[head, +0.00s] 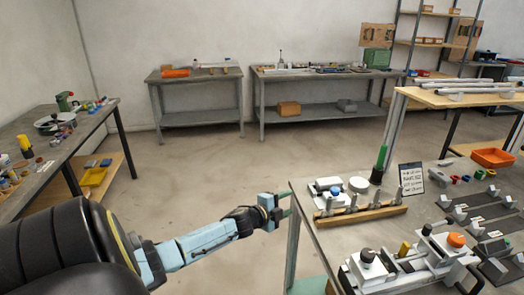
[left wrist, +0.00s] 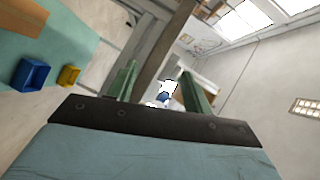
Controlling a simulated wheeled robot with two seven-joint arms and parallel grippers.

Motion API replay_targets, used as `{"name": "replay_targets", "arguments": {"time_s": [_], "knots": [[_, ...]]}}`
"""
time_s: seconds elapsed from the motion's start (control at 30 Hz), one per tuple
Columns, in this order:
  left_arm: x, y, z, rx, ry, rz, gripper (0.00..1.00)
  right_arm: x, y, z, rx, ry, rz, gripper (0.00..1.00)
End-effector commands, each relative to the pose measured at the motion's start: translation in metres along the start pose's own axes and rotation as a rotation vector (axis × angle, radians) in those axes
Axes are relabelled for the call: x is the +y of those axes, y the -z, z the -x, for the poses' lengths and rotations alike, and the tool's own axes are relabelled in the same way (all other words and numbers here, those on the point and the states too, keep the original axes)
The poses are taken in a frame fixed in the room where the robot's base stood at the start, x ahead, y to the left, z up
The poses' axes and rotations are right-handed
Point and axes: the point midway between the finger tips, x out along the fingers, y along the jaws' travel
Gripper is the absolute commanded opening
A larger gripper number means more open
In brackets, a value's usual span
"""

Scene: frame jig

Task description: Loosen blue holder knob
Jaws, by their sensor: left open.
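A small blue part (head: 335,190), perhaps the blue holder knob, sits on a white holder (head: 322,184) at the table's back left. The gripper is left of it and apart from it. In the left wrist view a small blue and white thing (left wrist: 164,98) shows between the fingers, farther off; I cannot tell its shape. My right gripper is not in view.
A wooden strip with metal clamps (head: 360,213) lies beside the holder. A frame jig with black, yellow and orange knobs (head: 456,240) stands in front. The floor left of the table is clear.

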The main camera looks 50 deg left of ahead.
Motion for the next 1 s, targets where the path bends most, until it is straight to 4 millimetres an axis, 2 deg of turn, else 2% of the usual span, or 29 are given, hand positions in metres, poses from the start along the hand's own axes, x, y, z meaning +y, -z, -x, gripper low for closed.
{"name": "replay_targets", "arguments": {"time_s": [0.03,0.47,1.0], "knots": [[0.011,-0.003,0.002,-0.014,-0.014,0.022,0.5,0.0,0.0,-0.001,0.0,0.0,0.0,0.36],[0.093,-0.02,0.02,-0.107,-0.125,0.151,0.5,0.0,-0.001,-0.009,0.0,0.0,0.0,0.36],[0.195,-0.033,0.055,-0.228,-0.263,0.298,0.5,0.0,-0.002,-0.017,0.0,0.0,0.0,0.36]]}}
